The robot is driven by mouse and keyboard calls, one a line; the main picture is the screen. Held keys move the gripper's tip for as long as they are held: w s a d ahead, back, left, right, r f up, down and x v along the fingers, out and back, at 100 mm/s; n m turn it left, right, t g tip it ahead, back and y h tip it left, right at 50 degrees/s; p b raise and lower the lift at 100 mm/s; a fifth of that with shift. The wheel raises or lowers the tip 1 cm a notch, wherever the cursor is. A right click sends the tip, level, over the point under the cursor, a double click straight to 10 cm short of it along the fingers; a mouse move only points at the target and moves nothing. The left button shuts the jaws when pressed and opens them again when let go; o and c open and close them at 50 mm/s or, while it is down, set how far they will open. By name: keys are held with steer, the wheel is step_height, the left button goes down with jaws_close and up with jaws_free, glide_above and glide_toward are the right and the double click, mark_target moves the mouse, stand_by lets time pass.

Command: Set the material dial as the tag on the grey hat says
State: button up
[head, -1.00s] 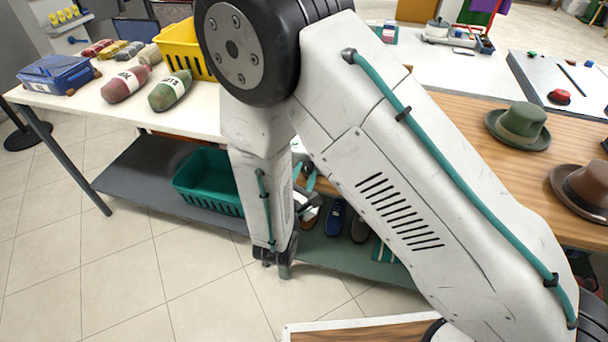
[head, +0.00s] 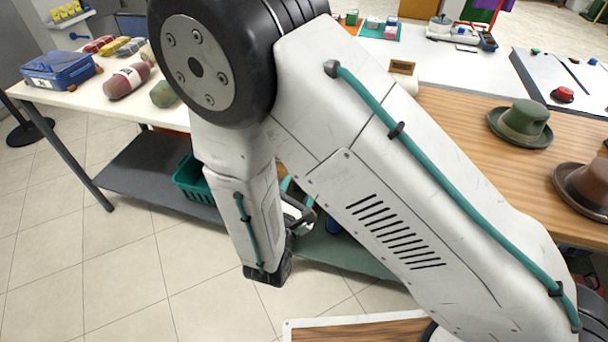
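I see no grey hat and can make out no tag or material dial in the head view. Two other hats are on the wooden counter at the right: a green hat (head: 522,124) and a brown hat (head: 585,190) nearer to me. My arm fills the middle of the view and hides much behind it. Its lower end bends down over the front of the tables. What seems to be part of my gripper (head: 300,213) shows behind the forearm, mostly hidden; its fingers cannot be made out.
A white table at the left bears a blue box (head: 58,72) and rolled bundles, among them a red one (head: 127,80). A green basket (head: 190,182) sits on its lower shelf. A red button (head: 562,94) is at the far right. The tiled floor at front left is clear.

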steer(key=v, duration=0.2)
steer(key=shift+s+a, duration=0.1)
steer(key=shift+s, duration=0.2)
steer(key=shift+f, duration=0.1)
steer(key=s+d+r+m+g+h, duration=0.3)
steer(key=s+d+r+m+g, duration=0.25)
steer(key=d+g, duration=0.3)
steer(key=s+d+r+m+g+h, duration=0.3)
steer(key=s+d+r+m+g, duration=0.15)
steer(key=d+m+g, duration=0.35)
steer(key=s+d+r+m+y, duration=0.4)
steer(key=s+r+m+y, duration=0.1)
steer(key=r, duration=0.3)
steer(key=s+d+r+m+y, duration=0.4)
steer(key=d+r+m+y, duration=0.1)
steer(key=r+m+y, duration=0.2)
steer(key=shift+s+r+t, duration=0.35)
steer(key=shift+r+t, duration=0.1)
steer(key=shift+r, duration=0.35)
